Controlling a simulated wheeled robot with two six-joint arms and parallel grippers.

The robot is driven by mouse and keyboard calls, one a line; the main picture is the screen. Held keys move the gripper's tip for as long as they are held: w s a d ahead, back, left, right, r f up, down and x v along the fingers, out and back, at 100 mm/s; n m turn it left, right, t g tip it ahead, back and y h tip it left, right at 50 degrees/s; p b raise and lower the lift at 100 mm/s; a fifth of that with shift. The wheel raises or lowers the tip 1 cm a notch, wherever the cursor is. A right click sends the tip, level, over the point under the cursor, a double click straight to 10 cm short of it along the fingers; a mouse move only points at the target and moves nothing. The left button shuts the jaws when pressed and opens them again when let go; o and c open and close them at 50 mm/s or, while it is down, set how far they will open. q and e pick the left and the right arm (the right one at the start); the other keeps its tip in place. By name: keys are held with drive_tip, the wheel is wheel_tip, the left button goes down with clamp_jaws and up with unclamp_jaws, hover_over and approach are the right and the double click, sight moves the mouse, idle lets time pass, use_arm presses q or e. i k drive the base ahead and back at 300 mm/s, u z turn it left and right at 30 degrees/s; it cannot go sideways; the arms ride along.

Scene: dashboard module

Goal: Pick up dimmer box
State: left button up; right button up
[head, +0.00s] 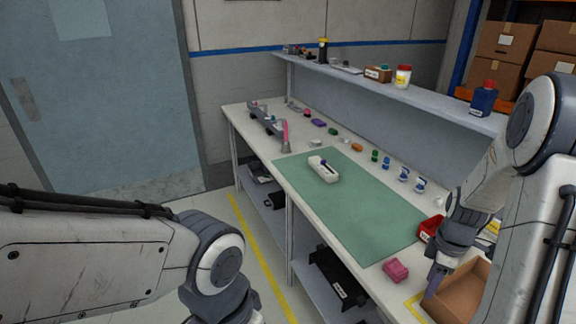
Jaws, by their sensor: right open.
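A white box-shaped module (324,172) with a small dark blue part on top lies on the green mat (345,211). A pink block (396,270) sits on the bench near its front edge, just off the mat. Nothing readable marks either one as the dimmer box, so I cannot tell which it is. My right gripper (436,282) is open, pointing down at the left edge of an open cardboard box (470,290), to the right of the pink block and far from the white module. My left arm comes in at lower left; its gripper is out of view.
A red bin (432,228) stands beside my right arm. Small coloured parts line the bench's back side below a raised shelf (400,95) holding jars and a blue bottle (484,98). A grey rack (267,122) stands at the far end. Most of the mat is clear.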

sight(325, 172)
drive_tip(key=u, duration=0.8)
drive_tip(key=i, duration=1.45)
drive_tip(key=u, duration=0.5)
drive_tip(key=i, duration=1.3)
drive_tip(key=z, duration=1.1)
drive_tip(key=i, duration=0.85)
drive_tip(key=z, duration=1.35)
drive_tip(key=i, duration=0.25)
drive_tip(key=z, duration=0.05)
